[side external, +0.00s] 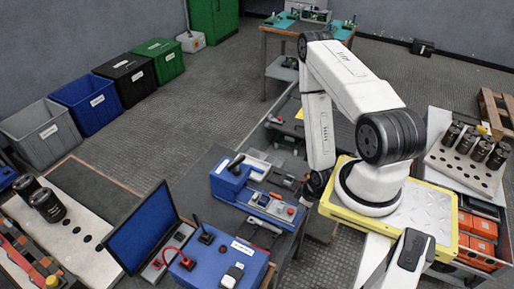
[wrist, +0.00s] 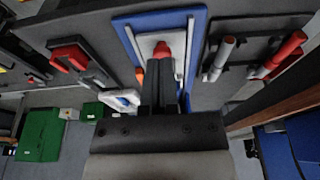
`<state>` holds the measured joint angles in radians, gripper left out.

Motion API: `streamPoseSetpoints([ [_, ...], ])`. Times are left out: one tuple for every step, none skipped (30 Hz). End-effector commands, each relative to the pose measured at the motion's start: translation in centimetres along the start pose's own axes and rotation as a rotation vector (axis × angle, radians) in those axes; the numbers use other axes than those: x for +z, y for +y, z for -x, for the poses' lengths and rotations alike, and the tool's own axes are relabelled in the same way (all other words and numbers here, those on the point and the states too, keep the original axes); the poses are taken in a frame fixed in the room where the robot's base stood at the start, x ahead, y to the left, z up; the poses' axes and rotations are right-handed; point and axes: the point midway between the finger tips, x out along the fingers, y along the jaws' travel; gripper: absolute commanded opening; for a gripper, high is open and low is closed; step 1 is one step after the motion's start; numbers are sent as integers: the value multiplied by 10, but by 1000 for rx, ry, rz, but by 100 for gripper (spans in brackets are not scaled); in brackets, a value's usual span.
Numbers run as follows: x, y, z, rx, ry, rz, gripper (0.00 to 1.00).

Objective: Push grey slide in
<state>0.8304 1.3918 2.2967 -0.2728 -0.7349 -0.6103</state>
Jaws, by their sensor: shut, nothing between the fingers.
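A blue fixture (side external: 229,184) stands on the dark workbench beside my arm. On its right part lies a light grey slide (side external: 270,206) with a red knob at its right end. In the wrist view the blue fixture (wrist: 128,27) shows at the top centre, with the pale grey slide (wrist: 147,42) along its middle and the red knob (wrist: 162,50) on it. My gripper (wrist: 165,62) is shut and empty, its fingertips at or very close to the red knob; I cannot tell whether they touch. In the side view my gripper (side external: 314,190) is dark and small, just right of the fixture's knob end.
A laptop (side external: 146,226) and a blue box (side external: 218,262) with a red cable stand in front of the fixture. Red- and white-handled tools (wrist: 222,55) lie beside the fixture in the wrist view. A tray of black capacitors (side external: 468,165) stands at right.

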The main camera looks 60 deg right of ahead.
Motion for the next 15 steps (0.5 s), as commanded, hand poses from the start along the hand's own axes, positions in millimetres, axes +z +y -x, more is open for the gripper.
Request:
streamPoseSetpoints([
  [1,0,-4,0,-1,0,0],
  [2,0,-6,-1,-1,0,0],
  [3,-1,-9,-1,-1,0,0],
  [3,0,-11,0,0,0,0],
  [3,0,-13,0,0,0,0],
  [4,0,-15,-1,0,0,0],
  [5,-1,-17,-1,0,0,0],
  [5,0,-19,-1,0,0,0],
  [6,0,-22,0,1,0,0],
  [6,0,-24,-1,1,0,0],
  [7,-1,-25,-1,0,0,0],
  [7,0,-27,-1,1,0,0],
  [7,0,-29,-1,1,0,0],
  [7,0,-30,0,2,0,0],
  [8,0,-32,0,2,0,0],
])
